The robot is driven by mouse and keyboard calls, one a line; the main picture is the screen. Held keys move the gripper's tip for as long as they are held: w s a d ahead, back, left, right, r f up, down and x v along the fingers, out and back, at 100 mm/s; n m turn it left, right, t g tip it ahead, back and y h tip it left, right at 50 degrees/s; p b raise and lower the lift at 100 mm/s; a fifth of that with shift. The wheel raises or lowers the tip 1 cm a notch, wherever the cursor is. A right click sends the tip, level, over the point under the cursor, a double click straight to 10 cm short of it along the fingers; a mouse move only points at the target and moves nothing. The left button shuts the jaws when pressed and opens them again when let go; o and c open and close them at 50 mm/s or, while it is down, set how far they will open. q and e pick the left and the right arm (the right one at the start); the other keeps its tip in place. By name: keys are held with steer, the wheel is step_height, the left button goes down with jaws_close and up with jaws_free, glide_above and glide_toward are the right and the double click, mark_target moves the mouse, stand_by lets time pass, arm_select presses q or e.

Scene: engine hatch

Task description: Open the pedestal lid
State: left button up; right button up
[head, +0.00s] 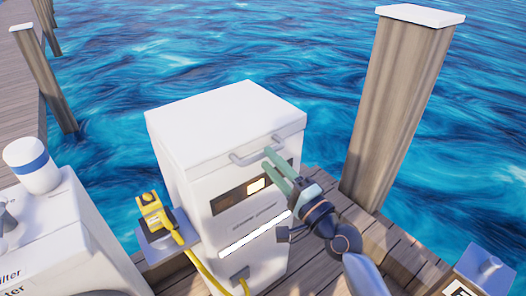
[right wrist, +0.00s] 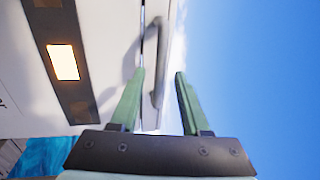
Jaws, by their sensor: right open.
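The white pedestal (head: 200,195) stands upright on the dock, and its lid (head: 225,115) is down. My left gripper is out of view.
A yellow plug (head: 154,215) with a cable sits on a bracket left of the pedestal. A white cylinder with a blue band (head: 36,172) stands farther left. A wooden piling (head: 400,110) rises at the right. Water lies behind the dock planks (head: 385,245).

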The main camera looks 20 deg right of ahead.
mark_target(263, 155)
steer(key=shift+x, duration=1.75)
steer(key=shift+c, duration=0.3)
jaws_close()
steer(key=shift+f, duration=0.1)
